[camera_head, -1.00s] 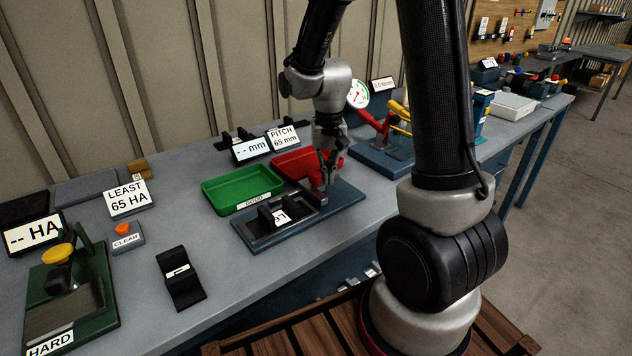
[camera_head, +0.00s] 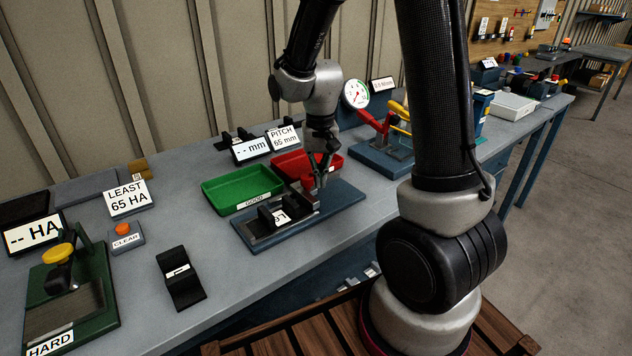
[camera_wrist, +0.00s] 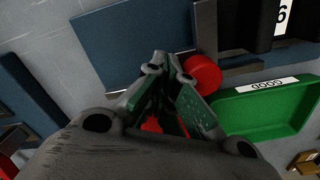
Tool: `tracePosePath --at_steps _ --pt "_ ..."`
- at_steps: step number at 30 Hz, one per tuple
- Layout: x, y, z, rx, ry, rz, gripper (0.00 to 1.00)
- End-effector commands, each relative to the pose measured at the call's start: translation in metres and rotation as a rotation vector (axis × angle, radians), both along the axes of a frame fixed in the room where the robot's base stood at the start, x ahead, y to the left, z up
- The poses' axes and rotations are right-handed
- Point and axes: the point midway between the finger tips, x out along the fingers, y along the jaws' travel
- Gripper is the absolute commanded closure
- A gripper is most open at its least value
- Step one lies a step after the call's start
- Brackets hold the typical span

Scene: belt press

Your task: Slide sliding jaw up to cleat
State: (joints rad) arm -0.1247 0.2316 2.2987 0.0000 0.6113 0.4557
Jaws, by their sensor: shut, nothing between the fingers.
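The pitch fixture is a long blue base plate (camera_head: 343,196) on the bench. A black belt piece with a white label (camera_head: 281,216) and upright dark ribs sits on its left half. The sliding jaw appears as a dark block with a round red knob (camera_wrist: 203,72) at the right end of the belt; in the head view, red (camera_head: 308,183) shows there. My gripper (camera_head: 319,184) is shut and empty, pointing down over the plate just right of the knob. In the wrist view my fingertips (camera_wrist: 171,62) are beside the knob; contact is unclear. The jaw-to-cleat gap is hidden.
A green GOOD tray (camera_head: 243,185) and a red tray (camera_head: 288,163) stand behind the fixture. A display reading "-- mm" (camera_head: 251,149) is behind them. A red-handled press (camera_head: 375,130) stands to the right. Another black belt piece (camera_head: 181,278) lies left on the bench.

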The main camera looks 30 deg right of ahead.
Motion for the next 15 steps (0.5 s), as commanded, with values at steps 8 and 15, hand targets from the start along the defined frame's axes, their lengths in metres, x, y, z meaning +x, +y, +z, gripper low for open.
tracePosePath --at_steps 8,15 --pt "-0.001 0.007 0.000 0.000 0.000 0.001 1.00" --pt "-0.003 0.013 0.000 0.000 0.000 0.001 1.00"
